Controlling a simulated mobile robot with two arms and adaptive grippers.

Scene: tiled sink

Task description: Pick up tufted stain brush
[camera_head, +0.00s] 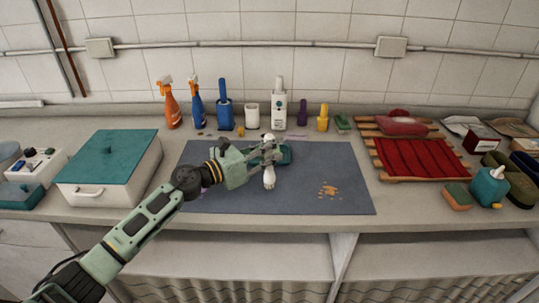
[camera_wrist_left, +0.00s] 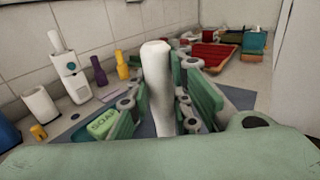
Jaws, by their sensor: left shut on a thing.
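My left gripper (camera_head: 268,155) is over the middle of the dark blue-grey mat (camera_head: 340,200). It is shut on a white handle, which I take to be the tufted stain brush (camera_head: 269,179). In the left wrist view the pale handle of the brush (camera_wrist_left: 158,85) stands up between the green fingers (camera_wrist_left: 165,115). Its bristles are hidden, and I cannot tell whether it touches the mat. My right gripper is not in view.
A white box with a teal lid (camera_head: 110,155) stands on the left. Bottles, including an orange spray bottle (camera_head: 170,104), line the wall. A red cloth on a wooden rack (camera_head: 415,160) and a teal bottle (camera_head: 488,186) are on the right. The mat's right part is clear except for an orange-brown stain (camera_head: 328,190).

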